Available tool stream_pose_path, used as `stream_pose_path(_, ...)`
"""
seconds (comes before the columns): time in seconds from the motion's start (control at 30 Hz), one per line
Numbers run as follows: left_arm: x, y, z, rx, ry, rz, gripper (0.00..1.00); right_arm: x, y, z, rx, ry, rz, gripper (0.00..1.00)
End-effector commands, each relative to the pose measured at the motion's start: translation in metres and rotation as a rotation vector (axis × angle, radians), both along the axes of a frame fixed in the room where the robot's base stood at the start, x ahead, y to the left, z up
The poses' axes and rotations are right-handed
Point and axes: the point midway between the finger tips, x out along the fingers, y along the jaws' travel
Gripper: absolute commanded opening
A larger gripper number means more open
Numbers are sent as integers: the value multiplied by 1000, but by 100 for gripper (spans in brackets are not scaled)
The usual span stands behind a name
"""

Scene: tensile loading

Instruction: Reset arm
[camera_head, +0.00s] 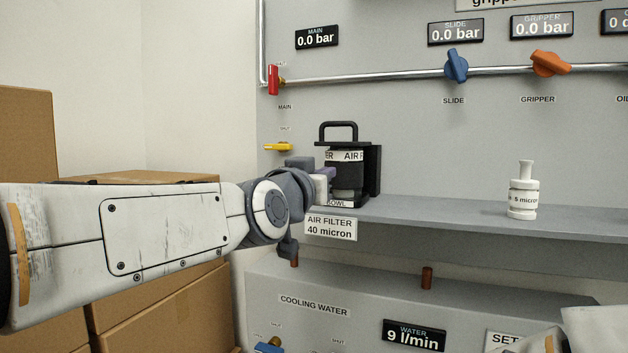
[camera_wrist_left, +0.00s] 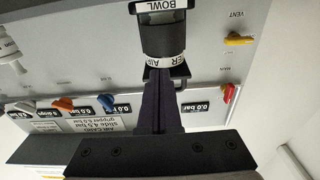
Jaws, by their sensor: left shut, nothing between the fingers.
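My left arm comes in from the left in the head view. Its gripper (camera_head: 325,180) is in front of the lower left part of the black air filter (camera_head: 345,165) and hides some of it. In the left wrist view the gripper's dark fingers (camera_wrist_left: 168,110) are shut together with nothing between them, and the filter (camera_wrist_left: 165,40) stands just beyond their tips. Whether they touch it cannot be told. A pale part at the lower right of the head view looks like my right arm; its gripper does not show.
The grey panel has a red lever (camera_head: 273,80), a yellow lever (camera_head: 278,147), a blue knob (camera_head: 456,66) and an orange knob (camera_head: 550,64). Cardboard boxes (camera_head: 165,310) are stacked at left.

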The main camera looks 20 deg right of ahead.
Motion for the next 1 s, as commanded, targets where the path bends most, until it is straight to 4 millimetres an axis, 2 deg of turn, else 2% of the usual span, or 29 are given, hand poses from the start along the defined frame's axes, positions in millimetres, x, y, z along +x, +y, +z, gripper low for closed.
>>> stream_pose_path(0.1,-4,2,-4,-2,-3,-2,0,0,0,-7,0,0,0,34)
stream_pose_path(0.47,-5,3,-3,-3,-5,-2,0,0,0,-6,1,-1,0,34)
stream_pose_path(0.57,-1,7,-11,9,11,6,0,0,0,-6,1,-1,0,34)
stream_pose_path(0.67,10,23,-42,54,72,35,0,0,0,-6,1,-1,0,34)
stream_pose_path(0.77,25,53,-96,129,180,86,0,0,0,-6,1,-1,0,34)
stream_pose_path(0.9,35,114,-186,237,381,176,0,0,0,-6,0,0,0,34)
stream_pose_path(1.0,27,160,-248,301,536,240,0,0,0,-6,0,0,0,34)
